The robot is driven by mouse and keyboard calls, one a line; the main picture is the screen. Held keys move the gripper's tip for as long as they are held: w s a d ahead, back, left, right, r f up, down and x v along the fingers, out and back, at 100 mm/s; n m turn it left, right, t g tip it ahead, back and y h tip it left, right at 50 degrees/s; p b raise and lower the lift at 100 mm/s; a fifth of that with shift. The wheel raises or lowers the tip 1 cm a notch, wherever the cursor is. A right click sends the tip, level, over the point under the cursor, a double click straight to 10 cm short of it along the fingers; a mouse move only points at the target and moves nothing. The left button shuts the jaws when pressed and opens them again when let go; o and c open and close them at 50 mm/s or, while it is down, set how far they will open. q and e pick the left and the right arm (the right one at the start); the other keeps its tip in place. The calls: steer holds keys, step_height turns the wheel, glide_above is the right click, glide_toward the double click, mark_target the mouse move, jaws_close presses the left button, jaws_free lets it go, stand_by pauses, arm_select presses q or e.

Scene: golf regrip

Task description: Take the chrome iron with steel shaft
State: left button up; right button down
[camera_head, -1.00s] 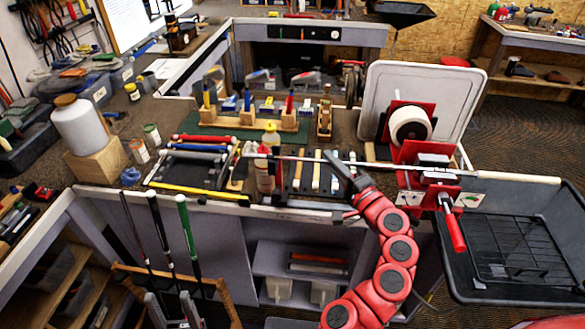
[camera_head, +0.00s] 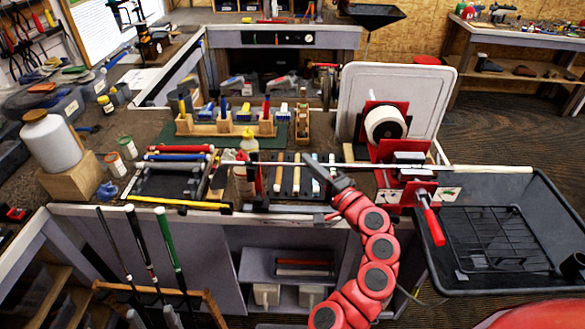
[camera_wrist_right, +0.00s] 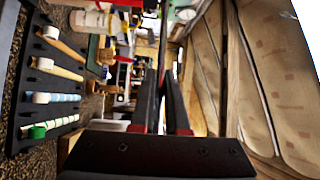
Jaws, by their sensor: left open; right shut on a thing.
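A club with a thin steel shaft (camera_head: 285,164) lies level across the workbench. Its shaft passes through the red vise (camera_head: 400,176), and a pale length (camera_head: 490,168) sticks out on the right. My left gripper is not in view.
Several clubs (camera_head: 166,235) stand in a wooden rack at lower left, grips up. The red vise handle (camera_head: 432,220) hangs right of my arm. A black tub (camera_head: 500,185) stands at right.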

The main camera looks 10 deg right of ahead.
step_height(320, 180, up, 10)
steer(key=shift+b, duration=1)
steer(key=shift+r, duration=0.1)
step_height(320, 180, up, 10)
steer(key=p, duration=0.6)
steer(key=shift+p, duration=0.4)
